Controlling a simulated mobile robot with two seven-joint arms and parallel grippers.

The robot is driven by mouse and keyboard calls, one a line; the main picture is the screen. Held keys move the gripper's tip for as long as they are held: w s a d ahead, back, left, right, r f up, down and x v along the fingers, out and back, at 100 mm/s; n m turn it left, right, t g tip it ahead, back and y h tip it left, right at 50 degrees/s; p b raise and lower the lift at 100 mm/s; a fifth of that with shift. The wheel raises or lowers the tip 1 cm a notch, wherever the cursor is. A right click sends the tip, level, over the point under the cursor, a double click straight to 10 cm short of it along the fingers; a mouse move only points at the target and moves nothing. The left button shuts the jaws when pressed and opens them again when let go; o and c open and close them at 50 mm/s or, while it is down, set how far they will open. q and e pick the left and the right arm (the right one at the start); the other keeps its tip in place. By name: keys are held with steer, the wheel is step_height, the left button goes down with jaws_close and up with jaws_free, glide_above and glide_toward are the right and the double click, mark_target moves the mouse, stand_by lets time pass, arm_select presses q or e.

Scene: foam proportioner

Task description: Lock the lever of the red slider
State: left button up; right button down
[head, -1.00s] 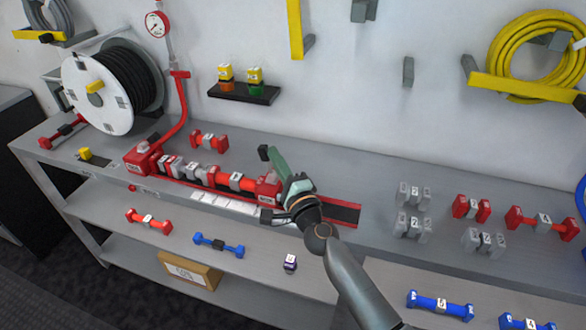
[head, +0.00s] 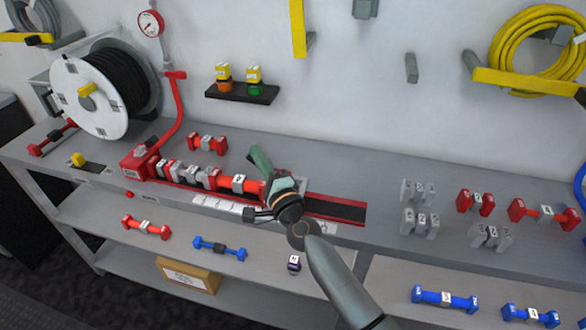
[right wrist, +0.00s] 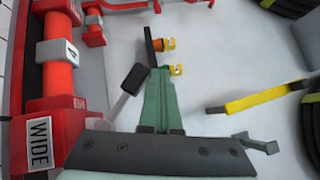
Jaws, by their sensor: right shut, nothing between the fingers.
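The red slider, a red block labelled WIDE (right wrist: 45,140), shows at the lower left of the right wrist view. Its lever (right wrist: 132,78) has a black grip on a grey shaft and stands out from the block at a slant. My right gripper (right wrist: 158,75) has its green fingers shut and empty, just right of the lever; I cannot tell whether they touch. In the head view the right gripper (head: 256,150) is over the right end of the red rail (head: 335,208), and it hides most of the slider and the lever. My left gripper is not in view.
Several red and grey pieces (head: 195,174) sit along the rail left of the gripper. A hose reel (head: 90,95) stands at the left, and a small shelf (head: 242,93) with two yellow-capped bottles is on the wall. Loose pieces (head: 420,190) stand on the bench at right.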

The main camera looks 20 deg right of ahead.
steer(key=shift+f, duration=0.1)
stand_by(0.6)
steer(key=v, duration=1.2)
steer(key=shift+s+b, duration=0.2)
steer(key=shift+b, duration=0.2)
steer(key=s+d+f+n+g, duration=0.1)
steer(key=s+f+n+g, duration=0.4)
steer(key=s+f+n, duration=0.5)
steer(key=s+d+f+n+g+h+p, duration=0.1)
steer(key=s+f+n+g, duration=0.4)
steer(key=s+f+n, duration=0.5)
step_height(320, 180, down, 6)
steer(key=shift+s+d+r+g, duration=0.2)
steer(key=shift+s+d+g, duration=0.1)
steer(key=shift+s+d, duration=0.3)
steer(key=shift+s+a, duration=0.1)
